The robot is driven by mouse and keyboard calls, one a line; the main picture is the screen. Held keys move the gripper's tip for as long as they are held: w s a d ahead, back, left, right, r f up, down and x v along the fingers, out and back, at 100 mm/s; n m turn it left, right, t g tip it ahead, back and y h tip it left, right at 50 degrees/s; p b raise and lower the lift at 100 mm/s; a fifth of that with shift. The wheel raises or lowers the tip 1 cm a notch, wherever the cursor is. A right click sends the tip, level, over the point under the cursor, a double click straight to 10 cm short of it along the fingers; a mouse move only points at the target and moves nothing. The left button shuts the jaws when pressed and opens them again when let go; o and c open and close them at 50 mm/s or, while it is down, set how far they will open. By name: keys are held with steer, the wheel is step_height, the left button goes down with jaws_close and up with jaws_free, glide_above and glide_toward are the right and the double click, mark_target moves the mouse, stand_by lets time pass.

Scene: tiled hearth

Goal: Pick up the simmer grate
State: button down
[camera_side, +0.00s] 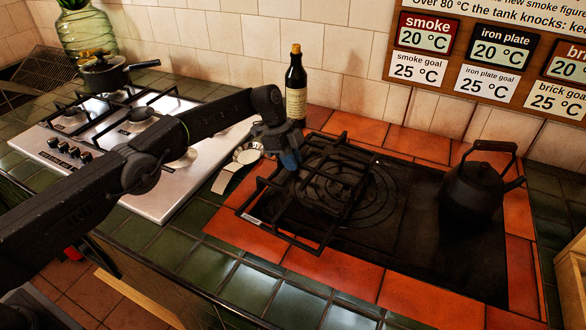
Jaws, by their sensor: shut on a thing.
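The simmer grate (321,240) is a black metal frame with crossing bars. It lies over the ringed left part of the black iron plate, and I cannot tell whether it touches the plate or is slightly above it. A small pale label shows at its front left corner. My gripper (289,160) is at the grate's back left side, pointing down, shut on the grate. The fingertips are small and dark in this view, so the exact bar between them is hard to see.
A black kettle (472,190) stands on the plate's right part. A dark bottle (295,88) stands behind my gripper. A white spoon rest (236,166) lies to the left, beside the steel gas hob (179,190) with a pot (103,75). Orange tiles border the plate.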

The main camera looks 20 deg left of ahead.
steer(key=shift+a+v, duration=0.2)
steer(key=shift+v, duration=0.95)
steer(key=s+a+r, duration=0.2)
steer(key=a+r, duration=0.4)
steer(key=a, duration=0.4)
steer(key=s+a+f+n+t+y, duration=0.1)
steer(key=s+a+n+t+y, duration=0.1)
steer(key=s+a+n, duration=0.3)
steer(key=s+a+f+n+t+y, duration=0.2)
steer(key=s+a+n, duration=0.3)
steer(key=s+n, duration=0.8)
steer(key=shift+n+t+y, duration=0.3)
steer(key=shift+n+t, duration=0.2)
steer(key=w+d+r+m+g+h, duration=0.1)
steer(key=w+d+m+g+h, duration=0.1)
steer(key=w+d+m, duration=0.3)
steer(key=w+d+r+m+g+h, duration=0.1)
steer(key=w+d+m, duration=0.4)
steer(key=w+m, duration=0.7)
steer(key=shift+w+r+m+g+h, duration=0.3)
steer(key=shift+r+m+g+h, duration=0.1)
steer(key=shift+m+g+h, duration=0.5)
